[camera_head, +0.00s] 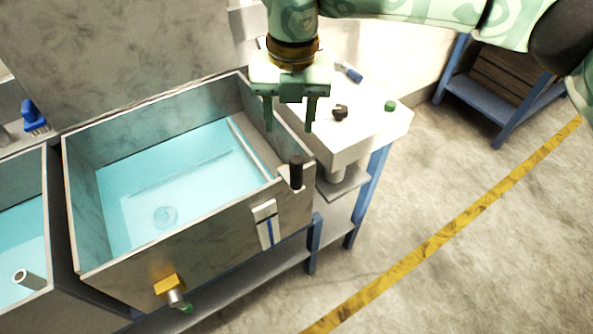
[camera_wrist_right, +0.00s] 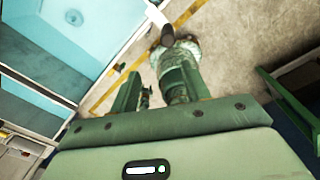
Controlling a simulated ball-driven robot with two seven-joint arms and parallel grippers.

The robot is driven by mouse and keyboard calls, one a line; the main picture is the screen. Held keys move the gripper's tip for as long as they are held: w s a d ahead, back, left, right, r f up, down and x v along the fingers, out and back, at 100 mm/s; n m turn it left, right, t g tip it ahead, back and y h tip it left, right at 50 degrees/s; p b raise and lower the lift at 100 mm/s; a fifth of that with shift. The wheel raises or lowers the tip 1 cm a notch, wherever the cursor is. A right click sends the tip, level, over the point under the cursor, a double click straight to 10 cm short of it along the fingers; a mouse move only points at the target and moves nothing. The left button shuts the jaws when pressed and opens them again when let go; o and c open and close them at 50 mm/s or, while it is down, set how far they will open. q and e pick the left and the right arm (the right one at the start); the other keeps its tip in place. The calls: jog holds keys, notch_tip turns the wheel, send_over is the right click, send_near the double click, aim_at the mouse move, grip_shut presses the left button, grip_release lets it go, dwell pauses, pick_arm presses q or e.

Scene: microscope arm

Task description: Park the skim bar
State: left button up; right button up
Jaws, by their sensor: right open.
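A tank of clear blue water has a grey stone rim (camera_head: 170,262). A pale bar (camera_head: 248,148) lies along the tank's right inner side, which I take as the skim bar. A dark upright handle (camera_head: 296,172) stands on the front right corner, by a pale bracket; whether it joins the bar is unclear. My right gripper (camera_head: 289,128) points down, open and empty, beyond the handle in the head view and apart from it. In the right wrist view, the dark handle (camera_wrist_right: 167,36) shows beyond the open fingers. My left gripper is not in view.
A white side table (camera_head: 375,130) right of the tank holds a blue-handled tool (camera_head: 349,72), a dark knob (camera_head: 340,113) and a green cap (camera_head: 390,106). A second tank (camera_head: 52,225) stands at left. A valve (camera_head: 172,290) juts from the front.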

aim_at(295, 173)
jog(key=shift+m+h, duration=0.3)
jog(key=f, duration=0.5)
jog(key=f+b, duration=0.1)
jog(key=f, duration=0.4)
jog(key=d+f+b, duration=0.1)
jog(key=f, duration=0.4)
jog(key=shift+w+f, duration=0.3)
jog(key=shift+w, duration=0.05)
grip_shut()
